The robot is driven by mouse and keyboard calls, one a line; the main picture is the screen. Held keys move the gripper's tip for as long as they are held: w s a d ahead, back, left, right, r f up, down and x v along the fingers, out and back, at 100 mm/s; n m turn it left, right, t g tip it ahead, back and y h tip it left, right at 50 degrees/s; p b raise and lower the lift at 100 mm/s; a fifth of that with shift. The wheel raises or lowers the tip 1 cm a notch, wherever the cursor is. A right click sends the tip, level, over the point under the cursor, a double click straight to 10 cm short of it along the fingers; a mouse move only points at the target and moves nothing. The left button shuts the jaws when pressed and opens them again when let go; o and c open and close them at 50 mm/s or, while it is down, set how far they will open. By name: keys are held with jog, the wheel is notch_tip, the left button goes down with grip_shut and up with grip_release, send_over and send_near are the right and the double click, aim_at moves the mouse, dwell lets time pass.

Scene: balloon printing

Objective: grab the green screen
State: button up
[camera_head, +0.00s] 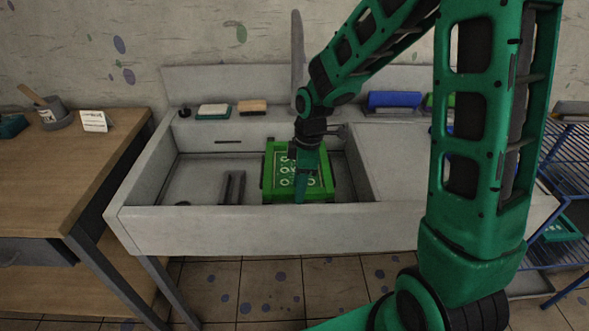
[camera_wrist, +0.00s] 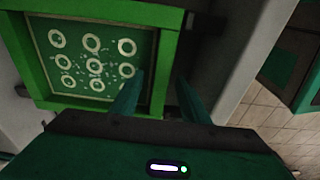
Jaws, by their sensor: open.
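The green screen (camera_head: 283,160) is a green frame around a dark green panel with pale rings. It rests in the left basin of the sink, against the back-right part. In the wrist view the frame (camera_wrist: 170,45) fills the upper left. My gripper (camera_head: 300,194) points down over the screen's front part. In the wrist view my gripper (camera_wrist: 160,80) is open, with one finger over the ringed panel and the other outside the frame's edge, so the frame's side lies between them. Whether the fingers touch the frame cannot be told.
The sink's front wall (camera_head: 250,229) stands just before the screen. A dark slotted piece (camera_head: 233,187) lies left of it in the basin. Sponges (camera_head: 252,106) and a blue item (camera_head: 394,99) sit on the back ledge. A wooden table (camera_head: 60,165) stands left, a blue rack (camera_head: 570,165) right.

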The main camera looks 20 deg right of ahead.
grip_shut()
jog(key=shift+r, duration=0.15)
